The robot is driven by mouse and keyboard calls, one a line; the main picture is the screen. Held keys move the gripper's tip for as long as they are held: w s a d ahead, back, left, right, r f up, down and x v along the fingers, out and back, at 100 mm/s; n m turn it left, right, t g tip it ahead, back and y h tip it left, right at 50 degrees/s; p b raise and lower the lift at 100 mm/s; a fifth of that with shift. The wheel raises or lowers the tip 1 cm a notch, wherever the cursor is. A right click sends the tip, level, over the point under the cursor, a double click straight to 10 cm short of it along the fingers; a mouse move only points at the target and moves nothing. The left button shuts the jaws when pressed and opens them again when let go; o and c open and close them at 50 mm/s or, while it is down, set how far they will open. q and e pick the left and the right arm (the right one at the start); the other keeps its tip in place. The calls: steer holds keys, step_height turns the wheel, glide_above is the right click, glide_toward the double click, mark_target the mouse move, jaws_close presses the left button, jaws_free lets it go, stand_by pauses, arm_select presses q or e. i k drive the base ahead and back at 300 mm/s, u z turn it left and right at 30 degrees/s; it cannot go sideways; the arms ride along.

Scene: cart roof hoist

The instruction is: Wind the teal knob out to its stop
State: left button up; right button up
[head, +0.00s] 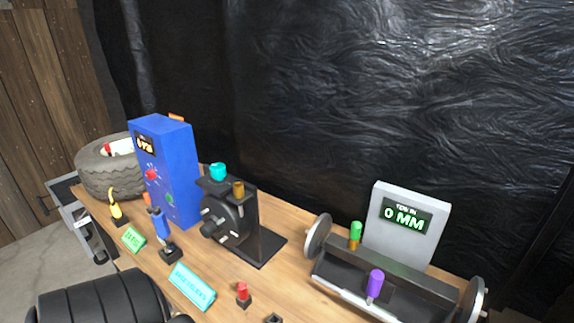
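The teal knob (217,171) sits on top of a black machine (228,218) with a round dark face, left of the middle of the bench. A brown knob (238,189) stands beside it on the same machine. How far out the teal knob is wound cannot be read from here. Neither of my grippers shows in the head view, and nothing is seen touching the teal knob.
A blue cabinet (178,175) with a display stands close behind-left of the machine. A tyre (97,172) lies further left. A grey display reading 0 MM (432,219) and a roller unit with a purple knob (375,283) stand right. A dark ribbed shape covers the lower left.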

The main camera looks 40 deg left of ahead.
mark_target(218, 170)
steer(key=z, duration=1.25)
steer(key=k, duration=0.85)
steer(key=u, duration=1.45)
